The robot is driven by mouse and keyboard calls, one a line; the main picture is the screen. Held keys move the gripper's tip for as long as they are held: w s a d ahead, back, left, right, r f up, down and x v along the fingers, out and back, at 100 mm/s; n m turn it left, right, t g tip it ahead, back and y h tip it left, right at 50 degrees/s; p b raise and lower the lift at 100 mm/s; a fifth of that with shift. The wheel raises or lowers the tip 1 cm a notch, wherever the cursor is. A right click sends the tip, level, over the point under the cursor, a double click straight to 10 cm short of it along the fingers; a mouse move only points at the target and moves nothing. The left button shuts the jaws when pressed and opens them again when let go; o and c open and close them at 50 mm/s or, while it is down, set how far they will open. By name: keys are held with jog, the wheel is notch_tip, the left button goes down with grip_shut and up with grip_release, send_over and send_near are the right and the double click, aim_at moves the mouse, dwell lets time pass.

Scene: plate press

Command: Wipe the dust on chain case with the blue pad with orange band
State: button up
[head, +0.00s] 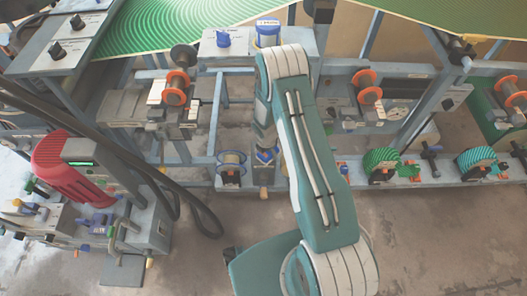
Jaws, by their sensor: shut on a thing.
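My arm rises from the bottom and bends down behind its own upper link, so my gripper (262,143) shows only in part, near the middle of the lower machine rail. It is shut on what looks like the blue pad (265,157). The pad is small and partly hidden, and its orange band is not clear. I cannot tell if the pad touches anything. I cannot tell for sure which part is the chain case, and I can make out no dust on it.
A blue-grey machine frame (213,130) runs across the view, with orange-flanged spools (175,92) and green ribbed rollers (381,160). A red-topped unit (62,155) and black hoses (205,222) stand at left. The floor (435,240) at lower right is clear.

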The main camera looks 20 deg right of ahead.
aim_at(254, 149)
jog(key=shift+s+d+f, duration=0.1)
jog(key=shift+s+d, duration=0.1)
jog(key=shift+d, duration=0.3)
jog(key=shift+s+d, duration=0.15)
jog(key=shift+d, duration=0.35)
jog(key=shift+w+d, duration=0.25)
jog(key=shift+w, duration=0.55)
jog(key=shift+w+a+f, duration=0.1)
jog(key=shift+w+a, duration=0.1)
jog(key=shift+a, duration=0.45)
jog(key=shift+w+a+r, duration=0.1)
jog(key=shift+w+a, duration=0.1)
jog(key=shift+a, duration=0.5)
jog(key=shift+w+a+f, duration=0.1)
jog(key=shift+w+a, duration=0.1)
jog(key=shift+a, duration=0.6)
jog(key=shift+c, duration=0.5)
jog(key=shift+w+a, duration=0.3)
jog(key=shift+a, duration=0.6)
jog(key=shift+w+a, duration=0.3)
jog(key=shift+a, duration=0.6)
jog(key=shift+w+d, duration=0.25)
jog(key=shift+w, duration=0.55)
jog(key=shift+s+d, duration=0.45)
jog(key=shift+d, duration=0.9)
jog(key=shift+s+d, duration=0.4)
jog(key=shift+d, duration=0.9)
jog(key=shift+s+d, duration=0.45)
jog(key=shift+d, duration=0.9)
jog(key=shift+r, duration=0.2)
